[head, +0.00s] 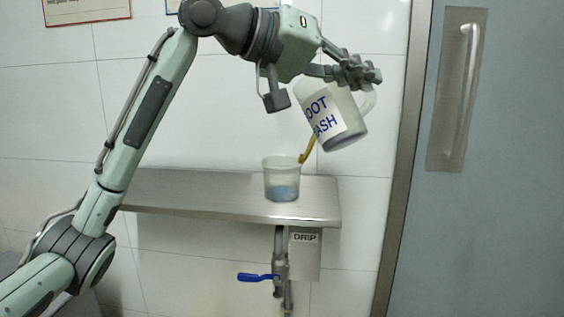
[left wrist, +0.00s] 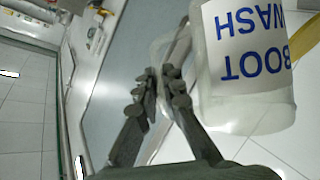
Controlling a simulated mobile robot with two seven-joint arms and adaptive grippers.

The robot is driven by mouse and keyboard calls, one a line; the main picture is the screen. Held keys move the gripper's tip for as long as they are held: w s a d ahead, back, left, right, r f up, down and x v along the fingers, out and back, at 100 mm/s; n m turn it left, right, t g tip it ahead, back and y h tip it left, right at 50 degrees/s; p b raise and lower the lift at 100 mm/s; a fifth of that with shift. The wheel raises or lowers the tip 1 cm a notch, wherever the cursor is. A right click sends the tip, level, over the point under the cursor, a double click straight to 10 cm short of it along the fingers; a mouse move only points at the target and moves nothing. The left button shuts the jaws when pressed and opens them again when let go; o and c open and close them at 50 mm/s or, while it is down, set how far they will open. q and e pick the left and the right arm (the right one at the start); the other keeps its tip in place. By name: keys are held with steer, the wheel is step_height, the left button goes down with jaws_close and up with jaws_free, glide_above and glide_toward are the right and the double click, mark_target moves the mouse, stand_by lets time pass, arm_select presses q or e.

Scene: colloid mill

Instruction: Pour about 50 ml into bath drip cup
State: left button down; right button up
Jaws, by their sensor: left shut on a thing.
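My left gripper (head: 356,72) is shut on the handle of a translucent jug (head: 322,104) with a white label in blue letters. The jug is raised above the right end of the shelf, tilted with its top leaning left. The label reads BOOT WASH in the left wrist view, where the jug (left wrist: 240,112) fills the upper right beside my left gripper (left wrist: 162,88). A clear cup (head: 282,180) with bluish liquid low inside stands upright on the shelf, below and left of the jug. A thin yellow-brown strip shows between jug and cup rim; I cannot tell what it is. My right gripper is out of view.
The steel shelf (head: 215,198) is bare to the left of the cup. Below it are a box labelled DRIP (head: 305,255) and a pipe with a blue valve lever (head: 256,277). A blue-grey door (head: 500,220) with a handle stands at the right.

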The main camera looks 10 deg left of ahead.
arm_select(q)
steer(key=shift+f, duration=0.1)
steer(key=shift+f, duration=0.15)
steer(key=s+d+f+m+t+y+b, duration=0.2)
steer(key=f+m+b, duration=0.3)
steer(key=f, duration=1.2)
steer(key=shift+s+d+f+y+b, duration=0.35)
steer(key=shift+d+y+b, duration=0.2)
steer(key=shift+b, duration=0.3)
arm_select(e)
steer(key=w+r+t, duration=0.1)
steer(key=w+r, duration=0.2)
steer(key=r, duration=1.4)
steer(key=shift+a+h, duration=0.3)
